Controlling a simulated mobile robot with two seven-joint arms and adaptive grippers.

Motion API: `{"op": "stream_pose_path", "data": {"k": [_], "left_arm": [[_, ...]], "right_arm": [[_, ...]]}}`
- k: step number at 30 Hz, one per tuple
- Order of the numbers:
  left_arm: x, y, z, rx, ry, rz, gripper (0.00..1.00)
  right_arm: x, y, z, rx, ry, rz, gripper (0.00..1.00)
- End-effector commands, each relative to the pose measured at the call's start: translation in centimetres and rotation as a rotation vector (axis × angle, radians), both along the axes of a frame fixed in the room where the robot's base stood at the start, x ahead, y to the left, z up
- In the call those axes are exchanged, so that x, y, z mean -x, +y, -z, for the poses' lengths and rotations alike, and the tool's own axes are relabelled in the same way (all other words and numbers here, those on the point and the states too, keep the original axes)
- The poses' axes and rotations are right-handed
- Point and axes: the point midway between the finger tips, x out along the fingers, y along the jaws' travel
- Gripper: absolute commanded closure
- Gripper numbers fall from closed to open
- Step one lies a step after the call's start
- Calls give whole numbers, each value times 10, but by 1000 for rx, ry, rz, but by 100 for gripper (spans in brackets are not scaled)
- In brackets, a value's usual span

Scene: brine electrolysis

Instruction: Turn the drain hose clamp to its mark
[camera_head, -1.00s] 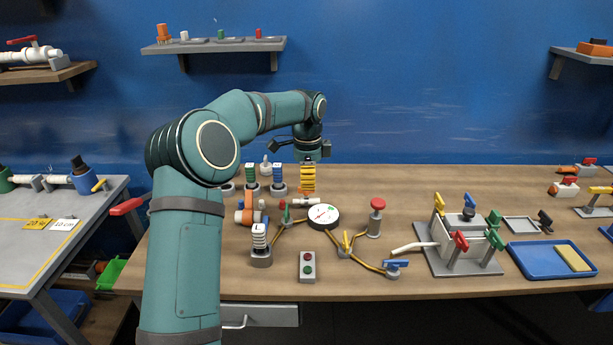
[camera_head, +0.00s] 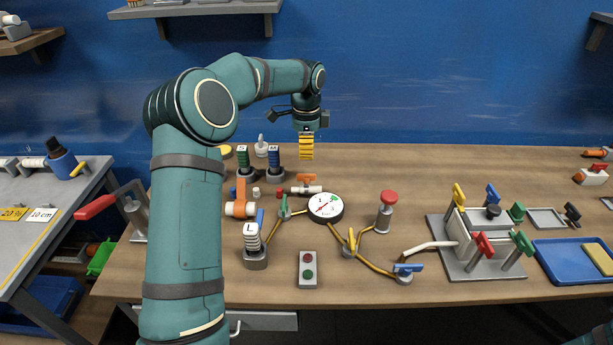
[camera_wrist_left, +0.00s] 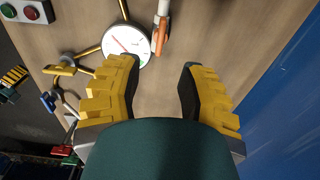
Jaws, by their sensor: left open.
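My left gripper (camera_head: 306,158) is open and empty above the back of the bench. In the left wrist view its yellow fingers (camera_wrist_left: 160,68) are spread, with bare wood between them. An orange-handled clamp or valve (camera_head: 306,179) on a white tube lies below the gripper, and it also shows just ahead of the fingertips (camera_wrist_left: 160,38). A blue lever (camera_head: 408,268) sits at the front end of the brass piping. I cannot tell which fitting is the drain hose clamp, and no mark is readable.
A round gauge (camera_head: 325,207) stands in front of the orange handle. A red-topped post (camera_head: 387,210) and a grey cell with coloured levers (camera_head: 462,238) stand to its right. A two-button box (camera_head: 308,270) is at the front. Wood around the gauge is partly clear.

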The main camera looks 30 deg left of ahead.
Motion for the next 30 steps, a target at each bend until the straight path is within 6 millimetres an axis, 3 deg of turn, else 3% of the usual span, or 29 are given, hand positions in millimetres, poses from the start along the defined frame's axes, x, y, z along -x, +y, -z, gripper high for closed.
{"op": "stream_pose_path", "data": {"k": [6,13,19,29,30], "left_arm": [[1,0,47,2,3,1,61],[0,0,82,2,3,0,61],[0,0,95,1,-1,0,61],[0,0,96,1,-1,1,61],[0,0,96,1,-1,1,76]], "right_arm": [[0,0,11,0,0,-2,53],[-1,0,18,1,-3,-1,53],[-2,0,20,1,-6,-1,53],[-2,0,20,1,-6,-1,53],[-2,0,20,1,-6,-1,53]]}}
